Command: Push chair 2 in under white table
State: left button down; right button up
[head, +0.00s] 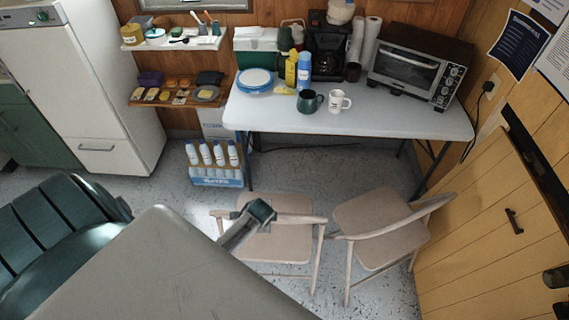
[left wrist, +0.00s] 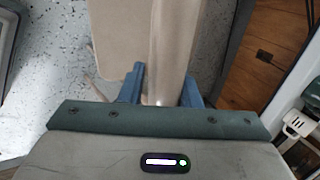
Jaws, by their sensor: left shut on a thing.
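Two beige folding chairs stand in front of the white table (head: 400,122); I cannot tell by label which is chair 2. My left gripper (head: 262,212) is shut on the back rail of the left folding chair (head: 300,220). In the left wrist view, the fingers of the left gripper (left wrist: 162,88) sit on both sides of the beige rail (left wrist: 172,45). The left chair stands short of the table's front edge. The right folding chair (head: 372,215) stands angled beside it, its back toward the wooden wall. My right gripper is not in view.
A water-bottle crate (head: 215,178) stands by the table's left leg. A green chair (head: 60,235) is at lower left. The wooden door (head: 490,235) bounds the right side. The floor under the table looks mostly clear, with a cable at the back. Mugs and a toaster oven (head: 415,70) sit on top.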

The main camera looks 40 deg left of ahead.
pick_arm(q)
jog(key=shift+w+r, duration=0.35)
jog(key=c, duration=1.2)
grip_release()
jog(key=shift+c, duration=0.2)
jog(key=shift+o, duration=1.2)
jog(key=shift+s, duration=0.2)
jog(key=shift+s+d, duration=0.15)
jog(key=shift+s, duration=0.05)
jog(key=shift+s+f, duration=0.35)
jog(key=shift+f, duration=0.1)
jog(key=shift+r, duration=0.4)
jog(key=b+v, duration=0.2)
jog(key=v, duration=0.8)
jog(key=shift+r, duration=0.4)
jog(key=shift+w+d, duration=0.1)
